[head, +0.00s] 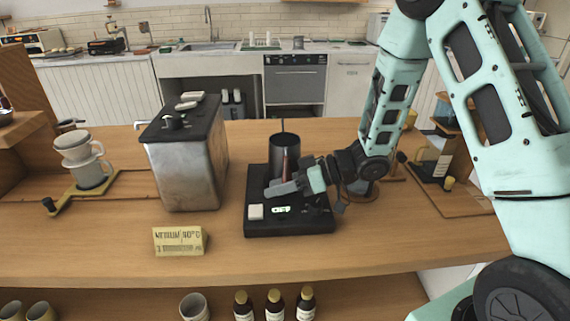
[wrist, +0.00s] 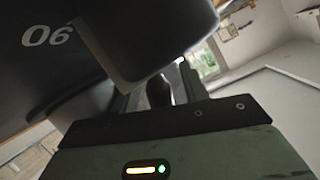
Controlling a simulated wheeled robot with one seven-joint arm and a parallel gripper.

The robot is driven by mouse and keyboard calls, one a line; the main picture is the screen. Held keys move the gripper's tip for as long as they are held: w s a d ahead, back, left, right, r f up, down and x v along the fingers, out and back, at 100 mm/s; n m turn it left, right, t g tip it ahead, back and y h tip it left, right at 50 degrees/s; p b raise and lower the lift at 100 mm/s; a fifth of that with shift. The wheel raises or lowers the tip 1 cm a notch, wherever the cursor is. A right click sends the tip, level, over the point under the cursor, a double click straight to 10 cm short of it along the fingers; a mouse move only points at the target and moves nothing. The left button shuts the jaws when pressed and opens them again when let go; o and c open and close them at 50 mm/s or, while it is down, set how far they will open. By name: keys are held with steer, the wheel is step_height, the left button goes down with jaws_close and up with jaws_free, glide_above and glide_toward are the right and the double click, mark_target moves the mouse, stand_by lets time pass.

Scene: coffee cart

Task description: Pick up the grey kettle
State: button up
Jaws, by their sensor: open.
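The dark grey kettle (head: 284,150) stands upright on a black base (head: 262,229) in the middle of the counter in the head view. My gripper (head: 284,184) reaches in from the right at the near side of the kettle, low by the handle. In the wrist view the handle appears between the open fingers, with no grip visible. The gripper hides the kettle's lower part in the head view. A large dark surface marked 06 fills the wrist view's upper left; I cannot tell what it belongs to.
A metal box with a black top (head: 188,165) stands close left of the base. A yellowish sign (head: 180,241) is in front. A dripper on a mug (head: 90,165) stands far left. A wooden stand with a glass vessel (head: 437,160) is to the right. The front counter is mostly clear.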

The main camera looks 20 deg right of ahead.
jaws_close()
